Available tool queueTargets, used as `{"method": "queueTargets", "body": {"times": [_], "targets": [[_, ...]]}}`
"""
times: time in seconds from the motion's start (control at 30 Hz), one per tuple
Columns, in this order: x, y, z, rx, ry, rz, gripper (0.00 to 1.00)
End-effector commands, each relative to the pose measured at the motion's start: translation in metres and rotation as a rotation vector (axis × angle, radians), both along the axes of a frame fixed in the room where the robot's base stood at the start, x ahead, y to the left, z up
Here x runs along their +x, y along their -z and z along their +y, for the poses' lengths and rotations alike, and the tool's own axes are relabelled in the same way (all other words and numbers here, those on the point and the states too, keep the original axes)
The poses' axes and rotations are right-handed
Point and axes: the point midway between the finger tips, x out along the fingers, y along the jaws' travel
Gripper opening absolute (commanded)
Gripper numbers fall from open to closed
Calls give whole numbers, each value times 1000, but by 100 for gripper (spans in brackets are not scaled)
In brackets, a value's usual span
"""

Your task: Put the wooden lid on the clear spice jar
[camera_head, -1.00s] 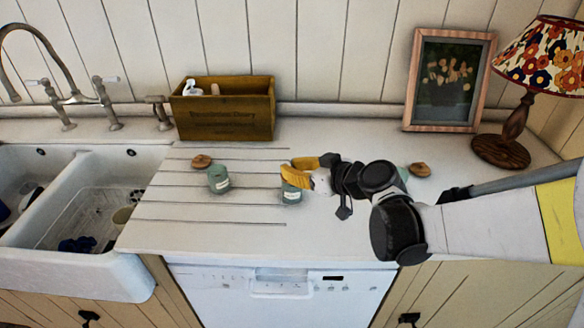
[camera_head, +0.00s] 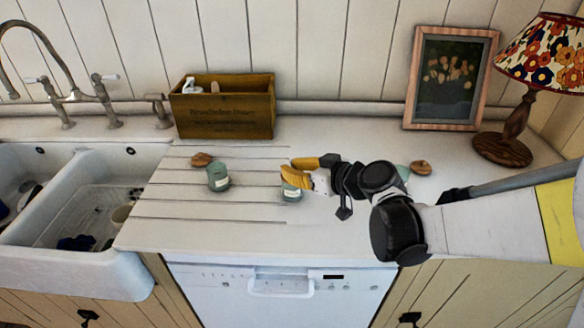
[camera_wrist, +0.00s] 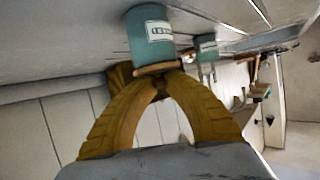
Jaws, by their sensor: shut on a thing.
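My gripper (camera_head: 311,172) has yellow fingers and is over a greenish, see-through jar (camera_head: 291,192) with a white label, near the middle of the counter. The wrist view, which is upside down, shows this jar (camera_wrist: 150,38) close up. My fingertips (camera_wrist: 160,84) are shut on a round wooden lid (camera_wrist: 157,69) at the jar's mouth. The lid lies across the mouth and looks slightly tilted. I cannot tell whether it sits fully on the rim. In the head view the fingers hide the lid.
A second jar (camera_head: 218,177) stands to the left, with a wooden lid (camera_head: 201,160) behind it. A third jar (camera_head: 403,172) is partly behind my arm, beside another lid (camera_head: 420,168). A wooden box (camera_head: 225,110), picture frame (camera_head: 450,80) and lamp (camera_head: 503,148) stand behind. A sink (camera_head: 75,200) is left.

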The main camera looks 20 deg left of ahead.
Motion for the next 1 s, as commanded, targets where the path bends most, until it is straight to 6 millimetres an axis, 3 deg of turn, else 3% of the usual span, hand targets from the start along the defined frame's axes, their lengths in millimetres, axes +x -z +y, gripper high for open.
{"method": "queueTargets", "body": {"times": [0.17, 0.2, 0.57, 1.0], "targets": [[0, 4, 0, 0, 0, 0, 0], [0, 3, 0, 0, 0, 0, 22], [-2, 1, -3, 0, 0, 0, 22], [-19, -14, -34, 0, 2, 0, 22]]}}
